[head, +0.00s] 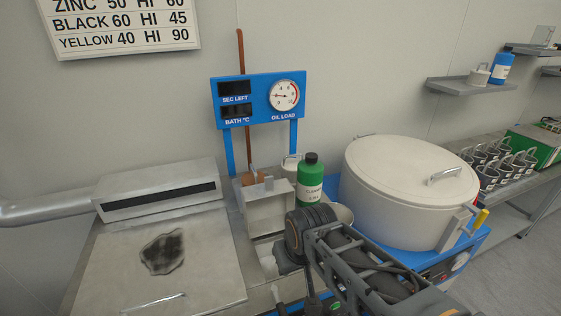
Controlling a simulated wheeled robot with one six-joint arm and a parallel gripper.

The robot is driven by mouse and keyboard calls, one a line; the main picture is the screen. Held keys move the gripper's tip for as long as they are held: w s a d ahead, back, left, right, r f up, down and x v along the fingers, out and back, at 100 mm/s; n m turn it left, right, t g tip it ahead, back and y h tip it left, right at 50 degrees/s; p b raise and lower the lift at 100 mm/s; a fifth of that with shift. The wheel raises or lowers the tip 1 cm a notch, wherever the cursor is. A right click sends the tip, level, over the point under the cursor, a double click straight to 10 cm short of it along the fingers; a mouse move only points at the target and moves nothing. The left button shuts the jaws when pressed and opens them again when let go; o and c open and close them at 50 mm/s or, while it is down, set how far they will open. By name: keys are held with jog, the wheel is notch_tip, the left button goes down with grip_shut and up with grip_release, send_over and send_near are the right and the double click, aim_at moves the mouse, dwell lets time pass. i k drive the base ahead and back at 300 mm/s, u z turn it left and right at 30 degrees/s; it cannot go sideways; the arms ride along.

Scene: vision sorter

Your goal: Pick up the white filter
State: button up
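Several pale things stand near my arm, and I cannot tell for certain which is the white filter. A small white rounded piece (267,264) shows just left of my wrist, partly hidden. A white lidded can (290,165) stands behind the green bottle. A pale cup-like rim (342,213) shows right of the bottle, mostly hidden by my arm. My gripper (308,303) points down at the bottom edge of the head view, partly cut off. Its fingers are too dark and hidden to judge their opening, and I see nothing held in them.
A green cleaner bottle (311,181) stands close behind my wrist, beside a grey metal box (268,207). A large white lidded drum (409,190) is at right. A metal plate with a dark stain (150,275) lies at left. A blue gauge panel (258,99) rises behind.

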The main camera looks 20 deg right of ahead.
aim_at(289, 166)
jog(key=u, duration=0.05)
jog(key=k, duration=1.15)
jog(key=z, duration=0.85)
jog(key=i, duration=1.25)
jog(key=u, duration=0.8)
